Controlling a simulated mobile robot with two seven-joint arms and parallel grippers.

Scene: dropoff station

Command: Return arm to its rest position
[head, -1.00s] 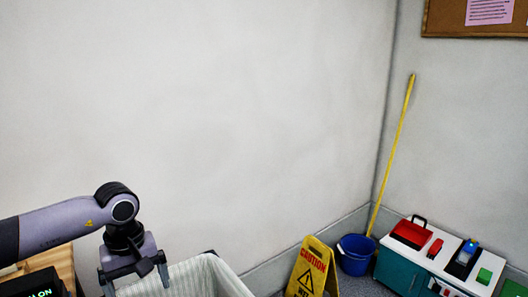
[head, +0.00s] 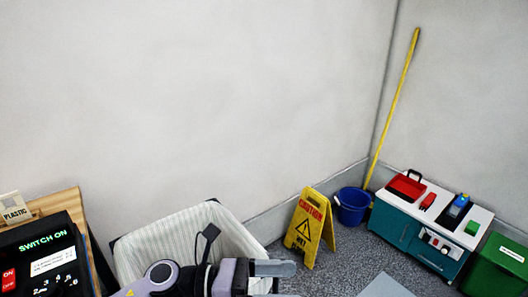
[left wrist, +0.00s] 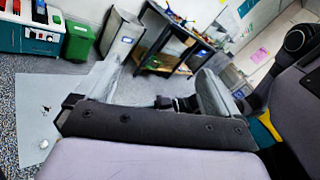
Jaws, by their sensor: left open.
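My left arm, grey-lilac with black joints, comes in along the bottom edge of the head view. My left gripper (head: 280,281) points to the right, in front of the striped bin's lower right side, partly cut off by the frame edge. Its two grey fingers are apart, with nothing seen between them. In the left wrist view the left gripper (left wrist: 160,80) also shows its fingers spread and empty. My right gripper is in neither view.
A striped laundry bin (head: 165,237) stands behind the arm. A black panel (head: 40,262) reading SWITCH ON is at left. A yellow caution sign (head: 309,228), blue bucket (head: 352,207), teal cabinet (head: 405,230) and green bin (head: 500,267) stand right. Grey floor (head: 345,265) lies open between.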

